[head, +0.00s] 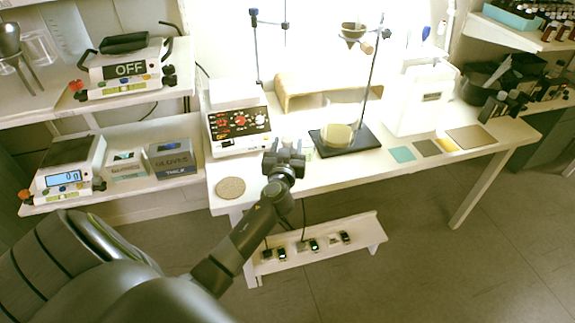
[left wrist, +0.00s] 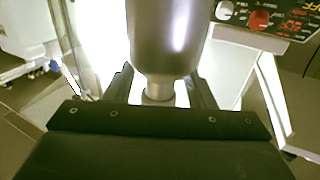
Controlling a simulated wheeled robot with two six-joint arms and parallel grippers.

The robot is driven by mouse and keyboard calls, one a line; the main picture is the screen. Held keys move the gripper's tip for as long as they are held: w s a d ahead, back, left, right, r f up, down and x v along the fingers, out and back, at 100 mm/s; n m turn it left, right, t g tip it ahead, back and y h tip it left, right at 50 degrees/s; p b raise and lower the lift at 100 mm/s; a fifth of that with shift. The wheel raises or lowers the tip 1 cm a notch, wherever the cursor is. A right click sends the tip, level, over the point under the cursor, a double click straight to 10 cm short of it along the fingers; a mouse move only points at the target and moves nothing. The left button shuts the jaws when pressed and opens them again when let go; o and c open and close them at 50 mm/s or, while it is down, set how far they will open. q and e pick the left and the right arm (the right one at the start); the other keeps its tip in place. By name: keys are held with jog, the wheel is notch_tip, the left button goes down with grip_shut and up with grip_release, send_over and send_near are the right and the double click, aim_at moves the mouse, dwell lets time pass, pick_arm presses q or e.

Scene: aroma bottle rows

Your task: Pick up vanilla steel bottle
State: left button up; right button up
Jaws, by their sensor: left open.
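A shiny steel bottle (left wrist: 165,35) fills the upper middle of the left wrist view, its narrow neck towards my gripper's palm. No label can be read on it, so I cannot tell whether it is vanilla. In the head view, my left gripper (head: 284,158) is over the front edge of the white table (head: 345,178). Its open fingers stand on either side of the bottle's narrow part. I cannot tell whether they touch it. In the head view the bottle is not clearly seen behind the gripper. My right gripper is not in view.
A white instrument with red knobs (head: 238,125) stands left of my gripper. A dark stand base (head: 345,140) with a beaker is to the right. A round cork mat (head: 230,187) lies at the front left. A low shelf (head: 318,247) holds small devices below.

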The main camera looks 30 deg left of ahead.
pick_arm(q)
grip_shut()
jog(key=shift+s+f, duration=0.1)
dwell(1.2)
